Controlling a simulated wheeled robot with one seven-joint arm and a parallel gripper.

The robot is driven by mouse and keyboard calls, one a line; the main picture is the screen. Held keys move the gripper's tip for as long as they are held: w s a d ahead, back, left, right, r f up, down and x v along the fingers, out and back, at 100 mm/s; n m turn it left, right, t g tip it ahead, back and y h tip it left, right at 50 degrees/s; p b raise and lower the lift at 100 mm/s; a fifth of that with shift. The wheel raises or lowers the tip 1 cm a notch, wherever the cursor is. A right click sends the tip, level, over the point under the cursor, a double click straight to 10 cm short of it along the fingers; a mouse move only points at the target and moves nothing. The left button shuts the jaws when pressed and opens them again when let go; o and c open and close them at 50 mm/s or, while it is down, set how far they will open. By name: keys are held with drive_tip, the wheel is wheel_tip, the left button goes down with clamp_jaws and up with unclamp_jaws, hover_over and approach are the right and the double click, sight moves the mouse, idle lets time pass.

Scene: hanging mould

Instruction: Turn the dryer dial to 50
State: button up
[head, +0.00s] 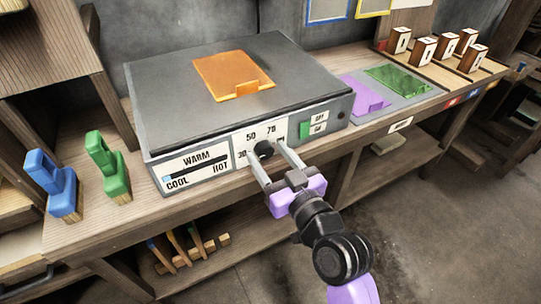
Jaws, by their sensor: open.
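The dryer (180,110) is a dark grey box on the wooden bench, with white front panels. Its black dial (263,149) sits on a panel marked 30, 50, 70 and a further mark hidden behind a finger. The dial's pointer direction is too small to tell. My gripper (266,163) is open in front of the dial, its two fingers reaching to either side of it. I cannot tell whether the fingers touch the dial. A gauge (192,168) reading COOL, WARM and HOT is left of the dial, with blue at its cool end.
A green switch (305,131) marked OFF is right of the dial. An orange sheet (232,75) lies on the dryer. Blue (52,183) and green (107,166) clamp-like tools stand left; purple (364,96) and green (400,79) sheets lie right. Bench space before the dryer is narrow.

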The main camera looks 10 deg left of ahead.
clamp_jaws()
idle(0.3)
drive_tip(key=m+p, duration=0.3)
drive_tip(key=m, duration=0.2)
drive_tip(key=shift+d+r+m, duration=0.1)
drive_tip(key=shift+m, duration=0.3)
drive_tip(key=m+p, duration=0.1)
drive_tip(key=m, duration=0.2)
drive_tip(key=m+p, duration=0.1)
drive_tip(key=m, duration=0.2)
drive_tip(key=shift+w+d+f+p, duration=0.1)
drive_tip(key=shift+f+p, duration=0.1)
drive_tip(key=shift+p, duration=0.15)
unclamp_jaws()
